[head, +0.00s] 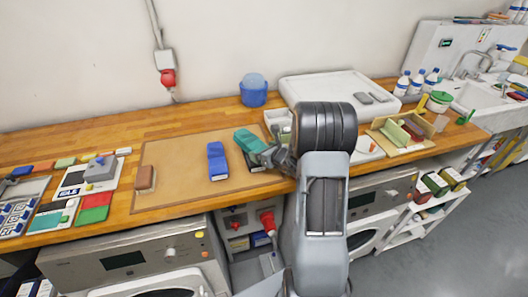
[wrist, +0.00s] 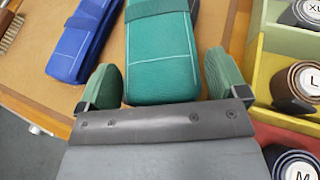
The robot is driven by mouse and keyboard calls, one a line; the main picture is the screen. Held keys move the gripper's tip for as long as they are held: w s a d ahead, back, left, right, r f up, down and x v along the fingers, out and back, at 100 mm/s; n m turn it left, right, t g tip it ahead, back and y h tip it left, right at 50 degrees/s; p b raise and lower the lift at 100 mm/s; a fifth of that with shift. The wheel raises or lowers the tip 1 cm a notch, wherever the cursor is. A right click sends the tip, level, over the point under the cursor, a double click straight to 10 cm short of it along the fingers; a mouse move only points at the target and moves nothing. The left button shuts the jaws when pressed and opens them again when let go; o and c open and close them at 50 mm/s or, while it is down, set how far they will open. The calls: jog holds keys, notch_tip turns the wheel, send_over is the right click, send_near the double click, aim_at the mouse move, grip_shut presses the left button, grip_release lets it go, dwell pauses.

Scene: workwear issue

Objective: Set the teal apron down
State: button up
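The teal folded apron (head: 248,140) is at my gripper, over the right part of the brown mat (head: 180,187). The apron seems to be held a little above the mat; the exact height is hard to tell. A blue folded apron (head: 217,160) lies on the mat just left of it, and also shows in the wrist view (wrist: 84,38). My wrist hides part of the mat.
A brown brush (head: 145,178) lies at the mat's left edge. A sorter with labelled rolls (wrist: 268,70) stands right of my gripper. A blue tub (head: 253,95) stands behind the mat. The mat is bare between the brush and the blue apron.

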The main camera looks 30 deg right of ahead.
jog(key=shift+o, duration=0.6)
jog(key=shift+r, duration=0.15)
